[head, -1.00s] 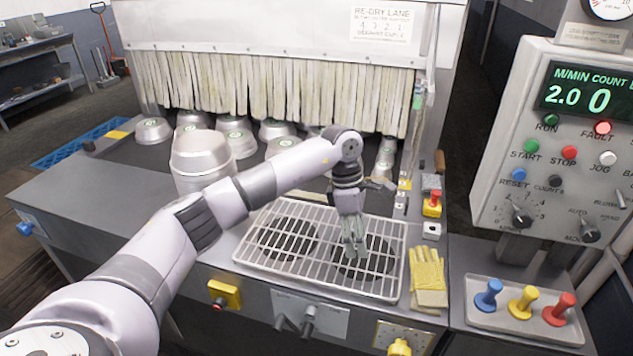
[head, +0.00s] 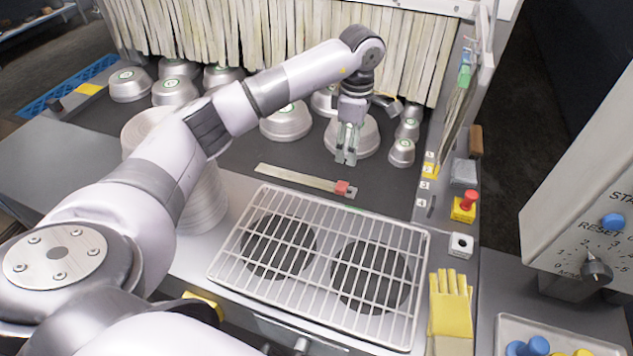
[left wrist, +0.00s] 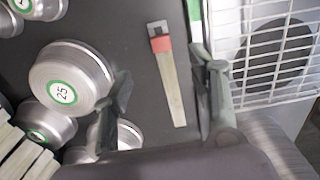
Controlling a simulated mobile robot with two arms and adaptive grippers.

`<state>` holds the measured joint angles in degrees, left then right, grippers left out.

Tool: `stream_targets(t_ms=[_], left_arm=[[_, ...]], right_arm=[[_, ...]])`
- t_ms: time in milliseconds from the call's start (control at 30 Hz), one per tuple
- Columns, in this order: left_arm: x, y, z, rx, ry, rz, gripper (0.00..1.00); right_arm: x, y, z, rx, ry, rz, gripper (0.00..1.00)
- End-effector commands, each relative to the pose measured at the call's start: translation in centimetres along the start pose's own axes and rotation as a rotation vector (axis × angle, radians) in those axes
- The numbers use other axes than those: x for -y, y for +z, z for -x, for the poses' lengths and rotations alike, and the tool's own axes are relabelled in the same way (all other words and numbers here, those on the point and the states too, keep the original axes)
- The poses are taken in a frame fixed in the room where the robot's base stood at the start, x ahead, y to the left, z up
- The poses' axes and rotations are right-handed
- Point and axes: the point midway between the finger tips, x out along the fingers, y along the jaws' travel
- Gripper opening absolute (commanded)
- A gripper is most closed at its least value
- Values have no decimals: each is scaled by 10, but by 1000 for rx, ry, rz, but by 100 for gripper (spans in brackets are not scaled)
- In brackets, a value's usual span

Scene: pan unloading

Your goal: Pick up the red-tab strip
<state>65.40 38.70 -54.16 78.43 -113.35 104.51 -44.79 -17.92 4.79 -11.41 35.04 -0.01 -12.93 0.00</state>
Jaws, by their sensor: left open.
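The red-tab strip (head: 298,179) lies flat on the dark belt, just behind the wire rack, with its red tab at the right end in the head view. In the left wrist view the strip (left wrist: 172,90) shows between the two fingers, its red tab pointing away from my gripper. My left gripper (head: 346,158) is open and empty, above the belt behind the red tab. In the left wrist view its fingers (left wrist: 158,110) stand apart on either side of the strip, not touching it. My right gripper is not in view.
A wire rack (head: 218,262) lies in front of the strip. Upturned metal pans (head: 286,124) stand on the belt behind, before a strip curtain (head: 240,35). A pan stack (head: 205,205) stands at left. A red button (head: 466,200) and yellow glove (head: 450,305) are at right.

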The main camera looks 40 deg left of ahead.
Motion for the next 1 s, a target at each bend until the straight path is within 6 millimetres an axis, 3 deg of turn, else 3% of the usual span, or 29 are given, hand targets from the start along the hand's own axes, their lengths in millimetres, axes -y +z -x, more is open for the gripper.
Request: stream_targets(t_ms=[33, 167, 300, 533, 667, 900, 1000], left_arm=[[0, 0, -20, 1, -2, 0, 53], [0, 0, -49, 0, -2, 0, 53], [0, 1, -72, 2, -1, 1, 53], [0, 1, -86, 2, 0, 0, 53], [1, 1, -95, 2, -1, 0, 53], [2, 2, -133, 1, -2, 0, 53], [2, 2, -138, 2, 0, 0, 53]], right_arm=[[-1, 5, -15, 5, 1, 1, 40], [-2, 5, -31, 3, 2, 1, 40], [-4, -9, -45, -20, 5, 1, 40], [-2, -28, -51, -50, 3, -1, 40], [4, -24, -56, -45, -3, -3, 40], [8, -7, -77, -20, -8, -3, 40], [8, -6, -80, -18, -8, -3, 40]])
